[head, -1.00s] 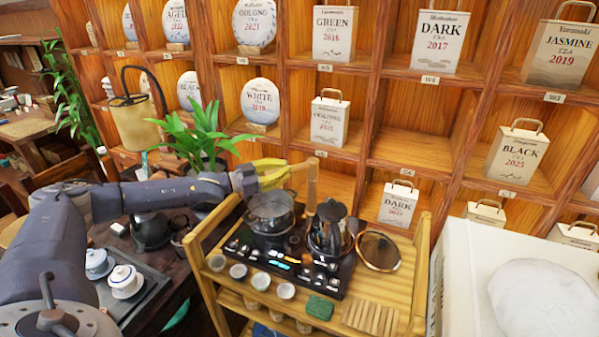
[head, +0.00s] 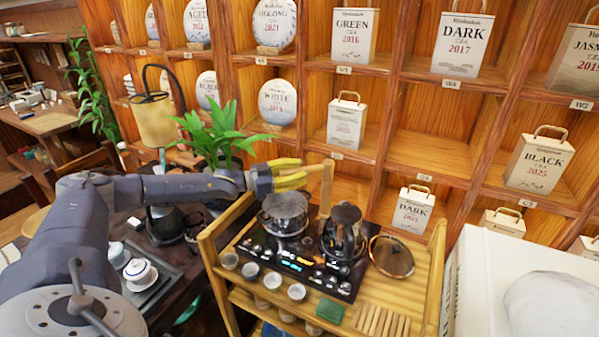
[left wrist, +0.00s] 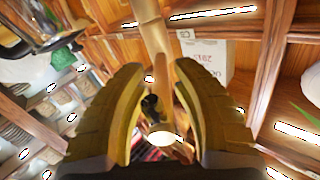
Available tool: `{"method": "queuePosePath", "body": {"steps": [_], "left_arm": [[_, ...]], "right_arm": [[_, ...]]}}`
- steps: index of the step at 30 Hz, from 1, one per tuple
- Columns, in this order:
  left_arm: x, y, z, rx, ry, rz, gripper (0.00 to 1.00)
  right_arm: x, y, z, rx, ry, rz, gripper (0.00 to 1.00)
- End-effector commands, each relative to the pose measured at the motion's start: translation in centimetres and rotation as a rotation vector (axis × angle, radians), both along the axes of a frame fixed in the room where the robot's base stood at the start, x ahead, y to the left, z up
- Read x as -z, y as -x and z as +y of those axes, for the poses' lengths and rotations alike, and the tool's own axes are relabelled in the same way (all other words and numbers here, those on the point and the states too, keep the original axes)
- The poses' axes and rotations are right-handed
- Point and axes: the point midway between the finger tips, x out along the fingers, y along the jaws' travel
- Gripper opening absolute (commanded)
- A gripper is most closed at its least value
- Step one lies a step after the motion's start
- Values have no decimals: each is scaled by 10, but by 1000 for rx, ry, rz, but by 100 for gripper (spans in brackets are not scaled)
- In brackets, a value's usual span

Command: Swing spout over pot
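The bamboo spout (head: 325,187) rises as a post behind the stove, with a short arm at its top pointing left towards my left gripper. The glass pot (head: 286,216) sits on the black stove (head: 310,262), below and near the gripper. My left gripper (head: 298,176) has its yellow fingers parted at the end of the spout's arm. In the left wrist view, bamboo (left wrist: 150,35) runs between the two fingers (left wrist: 160,95), with gaps visible beside it; contact is hard to tell. My right gripper is not in view.
Small cups (head: 250,271) line the cart's front. A plant (head: 212,140) and wooden tea shelves (head: 430,150) stand behind.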

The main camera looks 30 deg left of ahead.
Motion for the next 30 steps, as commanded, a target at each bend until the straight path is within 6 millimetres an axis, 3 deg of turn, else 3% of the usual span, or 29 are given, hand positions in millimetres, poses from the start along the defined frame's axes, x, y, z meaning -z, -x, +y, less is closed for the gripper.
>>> {"method": "queuePosePath", "body": {"steps": [3,14,30], "left_arm": [[-2,0,0,1,2,-2,40],[-3,5,5,0,3,-3,40],[-1,71,57,-1,1,-1,40]], "right_arm": [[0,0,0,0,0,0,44],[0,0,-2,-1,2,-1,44],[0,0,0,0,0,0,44]]}}
